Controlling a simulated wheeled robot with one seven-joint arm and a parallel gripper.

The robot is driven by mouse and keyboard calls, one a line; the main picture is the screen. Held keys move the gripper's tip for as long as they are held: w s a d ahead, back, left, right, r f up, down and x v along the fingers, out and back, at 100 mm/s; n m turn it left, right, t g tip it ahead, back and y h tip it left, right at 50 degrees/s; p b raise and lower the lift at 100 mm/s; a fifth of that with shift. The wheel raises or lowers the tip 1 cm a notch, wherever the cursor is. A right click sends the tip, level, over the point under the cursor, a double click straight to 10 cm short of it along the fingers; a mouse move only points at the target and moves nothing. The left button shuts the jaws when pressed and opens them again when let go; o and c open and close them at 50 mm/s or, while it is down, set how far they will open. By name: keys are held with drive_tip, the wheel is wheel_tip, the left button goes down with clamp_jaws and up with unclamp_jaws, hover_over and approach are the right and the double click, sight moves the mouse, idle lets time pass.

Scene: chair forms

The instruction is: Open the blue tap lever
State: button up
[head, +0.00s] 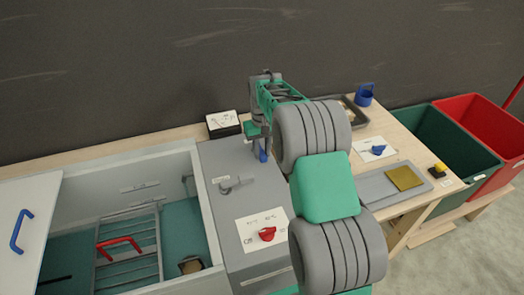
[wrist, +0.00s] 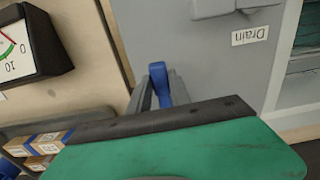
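A blue lever (head: 262,152) stands at the back edge of the grey worktop in the head view, just below my gripper (head: 258,132). In the wrist view the blue lever (wrist: 160,84) stands upright against a grey part, just past the dark edge of my green gripper (wrist: 165,145). The gripper hides the lever's lower part. I cannot tell whether they touch. The gap between my fingers does not show clearly in either view.
A gauge box (head: 223,124) stands behind and left of the lever. A grey drain handle (head: 236,184) and a red knob (head: 267,234) are on the worktop. A blue knob (head: 377,150) sits on a card at right.

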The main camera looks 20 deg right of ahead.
sight(262, 153)
drive_tip(key=o, duration=0.4)
drive_tip(key=shift+o, duration=0.2)
wheel_tip(262, 153, up, 8)
drive_tip(key=shift+f+b, duration=0.1)
drive_tip(key=shift+b, duration=0.4)
drive_tip(key=shift+c, duration=0.3)
